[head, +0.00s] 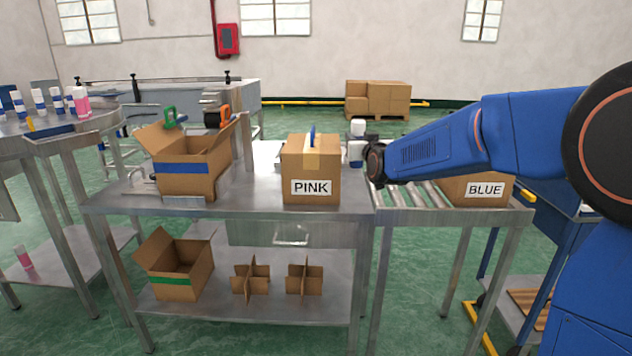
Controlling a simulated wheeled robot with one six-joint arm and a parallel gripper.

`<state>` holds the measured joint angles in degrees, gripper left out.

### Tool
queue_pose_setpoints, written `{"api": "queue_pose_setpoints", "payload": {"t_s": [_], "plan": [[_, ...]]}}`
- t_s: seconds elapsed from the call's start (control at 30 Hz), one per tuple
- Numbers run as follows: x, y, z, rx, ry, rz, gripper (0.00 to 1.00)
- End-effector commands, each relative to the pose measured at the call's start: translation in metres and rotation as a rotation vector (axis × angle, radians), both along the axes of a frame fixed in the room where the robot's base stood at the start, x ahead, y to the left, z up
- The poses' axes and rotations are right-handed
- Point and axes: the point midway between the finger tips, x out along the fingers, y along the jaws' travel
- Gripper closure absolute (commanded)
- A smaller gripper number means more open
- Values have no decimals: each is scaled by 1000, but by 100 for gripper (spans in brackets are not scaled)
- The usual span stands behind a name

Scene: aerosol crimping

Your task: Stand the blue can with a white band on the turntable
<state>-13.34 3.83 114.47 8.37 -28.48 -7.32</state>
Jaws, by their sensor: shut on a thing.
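A small can with a white top and some blue and white below it (357,128) shows just left of my wrist, behind the PINK box's right edge. It looks upright, and it is too small to make out its band fully. My gripper (357,151) is at the end of the blue arm, shut on this can; its fingers are hardly visible. A round-edged steel table (60,127) at the far left looks like the turntable. White cans with blue bands (39,101) and pink cans (81,101) stand on it.
A steel bench holds an open box with a blue stripe (185,168), a tape dispenser (217,118) and a closed PINK box (311,166). A BLUE box (478,190) sits on the roller conveyor (420,196) at right. An open green-striped box (176,266) and dividers lie on the lower shelf.

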Motion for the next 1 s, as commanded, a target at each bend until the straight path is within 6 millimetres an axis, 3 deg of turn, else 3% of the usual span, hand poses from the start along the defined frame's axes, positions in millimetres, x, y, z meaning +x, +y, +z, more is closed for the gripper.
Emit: {"api": "queue_pose_setpoints", "payload": {"t_s": [0.3,0.57,0.8,1.0], "plan": [[0,0,-50,-1,3,0,100],[0,0,-67,0,1,0,100],[0,0,-96,0,2,0,100],[0,0,-98,0,0,0,100]]}}
